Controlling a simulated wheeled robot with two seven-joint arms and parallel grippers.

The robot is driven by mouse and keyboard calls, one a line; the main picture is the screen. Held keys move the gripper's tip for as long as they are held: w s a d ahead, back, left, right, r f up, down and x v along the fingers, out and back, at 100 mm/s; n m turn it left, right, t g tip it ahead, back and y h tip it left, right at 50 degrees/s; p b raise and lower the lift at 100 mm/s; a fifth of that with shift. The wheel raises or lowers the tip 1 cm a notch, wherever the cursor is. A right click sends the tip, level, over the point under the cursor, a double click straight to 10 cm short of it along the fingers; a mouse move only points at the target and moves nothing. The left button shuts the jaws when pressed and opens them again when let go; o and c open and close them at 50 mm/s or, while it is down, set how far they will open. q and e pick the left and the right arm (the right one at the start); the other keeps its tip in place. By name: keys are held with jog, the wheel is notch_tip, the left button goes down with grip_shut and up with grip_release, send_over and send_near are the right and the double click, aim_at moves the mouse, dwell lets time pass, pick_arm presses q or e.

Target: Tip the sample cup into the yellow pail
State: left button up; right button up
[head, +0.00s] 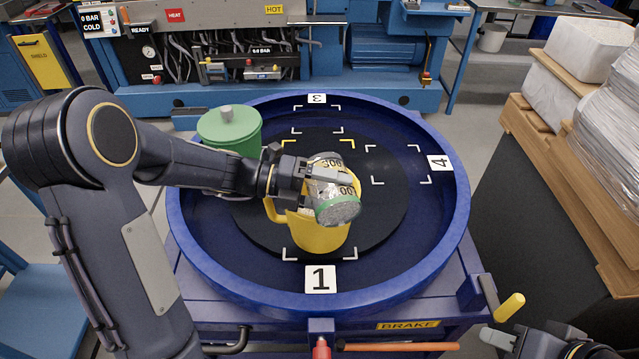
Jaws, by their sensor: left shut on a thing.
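The sample cup (322,192) is clear with a green rim and number markings, and grey pellets show at its mouth. My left gripper (318,178) is shut on the cup and holds it tilted, with its mouth toward the front and lower right. The cup is over the yellow pail (318,237) and hides much of the pail's opening. The pail stands on the black disc inside the blue round tray, near marker 1, with its handle to the left. My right gripper (498,339) shows only partly at the bottom right.
A green lidded canister (230,130) stands at the tray's (454,222) back left, partly behind my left arm. A yellow-tipped lever (509,307) and an orange brake bar (400,347) are at the front. Wrapped stacks (608,112) stand at right. The disc's right side is clear.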

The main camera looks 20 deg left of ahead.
pick_arm(q)
jog(key=shift+w+a+r+n+h+p, duration=0.15)
jog(key=shift+r+n+p, duration=0.15)
jog(key=shift+p, duration=0.55)
jog(key=shift+w+r+n+h+p, duration=0.15)
jog(key=shift+r+n+p, duration=0.15)
jog(key=shift+p, duration=0.55)
jog(key=shift+w+a+f+n+p, duration=0.15)
jog(key=shift+f+n+p, duration=0.25)
jog(key=shift+p, duration=0.5)
